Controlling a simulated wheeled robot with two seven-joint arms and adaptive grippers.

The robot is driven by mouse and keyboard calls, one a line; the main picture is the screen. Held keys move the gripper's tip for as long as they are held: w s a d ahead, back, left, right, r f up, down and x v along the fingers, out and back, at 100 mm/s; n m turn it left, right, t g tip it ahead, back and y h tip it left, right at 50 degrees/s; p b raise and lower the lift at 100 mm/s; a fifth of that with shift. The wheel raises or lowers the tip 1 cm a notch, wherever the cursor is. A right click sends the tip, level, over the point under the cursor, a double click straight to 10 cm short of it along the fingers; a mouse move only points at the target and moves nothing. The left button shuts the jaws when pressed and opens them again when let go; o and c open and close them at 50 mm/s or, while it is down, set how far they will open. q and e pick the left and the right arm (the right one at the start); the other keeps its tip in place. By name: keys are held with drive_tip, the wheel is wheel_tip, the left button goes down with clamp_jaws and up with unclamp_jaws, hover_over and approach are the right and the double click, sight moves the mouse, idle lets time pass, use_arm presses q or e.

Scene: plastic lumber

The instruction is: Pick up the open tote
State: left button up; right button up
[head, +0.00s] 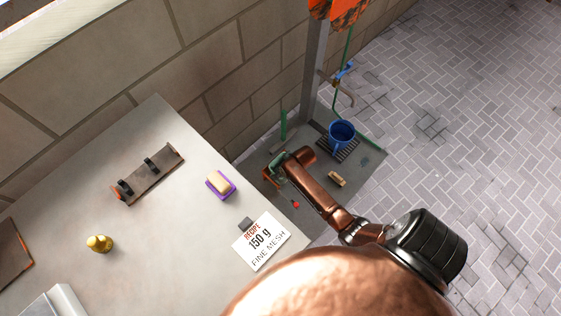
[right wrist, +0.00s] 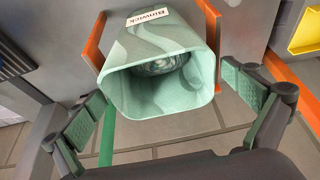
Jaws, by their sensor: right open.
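The open tote (right wrist: 190,52) is pale green with a marbled pattern and a white name label, and it fills the upper middle of the right wrist view. Its open mouth faces the camera, and something grey and round shows inside. My right gripper (right wrist: 168,108) is open, with green finger pads apart on either side of the tote's mouth and nothing between them. In the head view my copper right arm reaches down beyond the table, and its gripper (head: 277,168) is small and partly hidden. I cannot clearly make out the tote there. My left gripper is not in view.
Orange-edged uprights (right wrist: 97,40) flank the tote. The grey table (head: 160,240) holds a purple tray with a yellow block (head: 220,185), a brass weight (head: 99,244) and a recipe card (head: 261,241). Paving at right is open.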

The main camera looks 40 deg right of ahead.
drive_tip(key=shift+w, duration=0.1)
drive_tip(key=c, duration=1.9)
